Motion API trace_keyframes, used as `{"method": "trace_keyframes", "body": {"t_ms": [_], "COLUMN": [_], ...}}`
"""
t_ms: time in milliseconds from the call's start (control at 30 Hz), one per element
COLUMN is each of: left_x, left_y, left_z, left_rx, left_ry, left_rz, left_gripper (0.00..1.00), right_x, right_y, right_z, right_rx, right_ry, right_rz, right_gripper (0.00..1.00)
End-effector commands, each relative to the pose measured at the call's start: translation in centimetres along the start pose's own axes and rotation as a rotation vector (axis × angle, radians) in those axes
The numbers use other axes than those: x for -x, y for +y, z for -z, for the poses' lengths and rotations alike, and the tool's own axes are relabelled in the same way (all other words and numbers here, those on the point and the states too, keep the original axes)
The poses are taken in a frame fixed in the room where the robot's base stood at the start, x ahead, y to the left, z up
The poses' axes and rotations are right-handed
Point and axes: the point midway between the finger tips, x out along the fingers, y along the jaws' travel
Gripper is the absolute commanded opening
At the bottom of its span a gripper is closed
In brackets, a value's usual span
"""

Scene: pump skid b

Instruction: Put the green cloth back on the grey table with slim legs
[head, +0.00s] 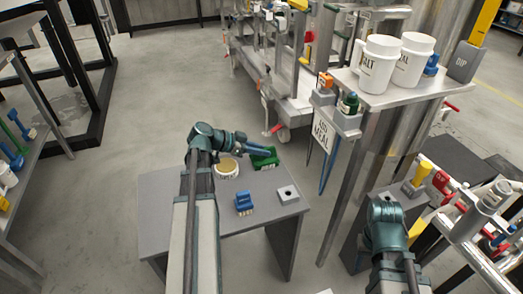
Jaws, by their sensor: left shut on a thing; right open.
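My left gripper (254,147) is shut on a green thing (264,159), which looks like the green cloth, with pale marks on its lower edge. The green cloth is at the far edge of a low grey table (165,215); I cannot tell if it touches the top. The visible supports of this table look like broad panels. A lighter grey table (395,92) at the upper right has slim legs. My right gripper (386,212) is at the lower right, apart from the cloth, with its fingertips mostly hidden; it is open.
On the low table are a round cream-topped tub (227,168), a blue item (243,202) and a grey block with a hole (288,194). Pipework with valves (470,215) crowds the right.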

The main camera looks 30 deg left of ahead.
Motion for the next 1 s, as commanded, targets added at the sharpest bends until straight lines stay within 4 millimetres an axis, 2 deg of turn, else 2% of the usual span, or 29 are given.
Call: {"method": "trace_keyframes", "body": {"t_ms": [233, 267, 433, 767, 867, 1000], "left_x": [-0.2, -0.2, -0.1, 0.1, 1.1, 3.8], "left_y": [0.0, 0.0, 0.0, 0.0, 0.0, 0.0], "left_z": [-0.3, -0.3, -0.2, -0.2, 0.0, 0.2], "left_rx": [0.0, 0.0, 0.0, 0.0, 0.0, 0.003], "left_ry": [0.0, 0.0, 0.0, 0.0, 0.0, 0.0], "left_rz": [0.0, 0.0, 0.0, 0.0, 0.001, 0.003], "left_gripper": [0.0, 0.25, 0.56, 0.57, 0.57, 0.57], "right_x": [-0.4, -0.3, -0.3, -0.1, 0.5, 2.1], "right_y": [0.0, 0.0, 0.0, 0.0, 0.1, 0.2], "right_z": [0.0, 0.0, 0.0, 0.0, 0.0, -0.1], "right_rx": [0.0, 0.0, 0.0, 0.0, 0.0, -0.001], "right_ry": [0.0, 0.0, 0.0, 0.0, 0.0, 0.0], "right_rz": [0.0, 0.0, 0.0, -0.001, 0.0, 0.002], "right_gripper": [0.47, 0.47, 0.47, 0.47, 0.47, 0.47]}}
